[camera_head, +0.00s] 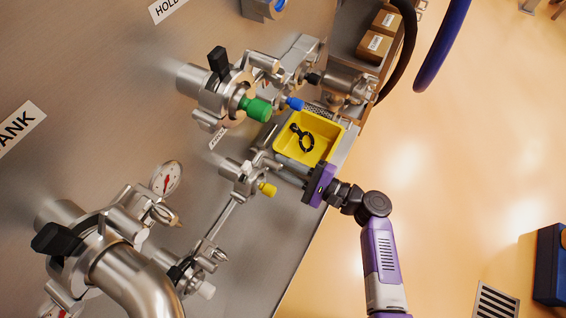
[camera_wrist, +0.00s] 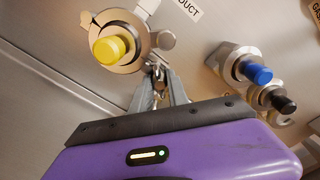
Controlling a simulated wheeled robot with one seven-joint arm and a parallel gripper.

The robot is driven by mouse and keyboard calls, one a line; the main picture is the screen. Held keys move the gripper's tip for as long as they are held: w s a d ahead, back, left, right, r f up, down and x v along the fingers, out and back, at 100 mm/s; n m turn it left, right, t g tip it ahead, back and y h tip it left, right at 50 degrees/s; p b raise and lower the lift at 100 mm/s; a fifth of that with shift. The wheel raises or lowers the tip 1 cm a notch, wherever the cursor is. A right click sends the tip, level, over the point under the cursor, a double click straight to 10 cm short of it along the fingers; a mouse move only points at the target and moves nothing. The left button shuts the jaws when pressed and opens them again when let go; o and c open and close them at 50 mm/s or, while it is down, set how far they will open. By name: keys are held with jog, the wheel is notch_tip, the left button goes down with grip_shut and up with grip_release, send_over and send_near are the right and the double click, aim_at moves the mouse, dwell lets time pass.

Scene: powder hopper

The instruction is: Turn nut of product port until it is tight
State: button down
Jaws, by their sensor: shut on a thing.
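The product port (camera_wrist: 125,45) is a round metal clamp fitting with a yellow cap (camera_wrist: 108,48), on the steel wall beside a label ending in "DUCT" (camera_wrist: 190,5). In the head view the yellow-capped port (camera_head: 240,178) is left of my gripper (camera_head: 268,165). In the wrist view my gripper (camera_wrist: 160,82) reaches the lower right side of the clamp. Its fingers are closed around the small metal nut (camera_wrist: 157,72) there. The nut is mostly hidden between the fingertips, so how tight it is cannot be seen.
A yellow bin (camera_head: 283,148) holding a black ring clamp (camera_head: 303,138) is just above my gripper in the head view. Ports with a green cap (camera_head: 256,108) and a blue cap (camera_head: 294,103) are close by. A pressure gauge (camera_head: 166,178) is at left. Open floor lies at right.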

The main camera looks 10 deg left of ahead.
jog(key=shift+a+r, duration=0.15)
jog(key=shift+a, duration=0.1)
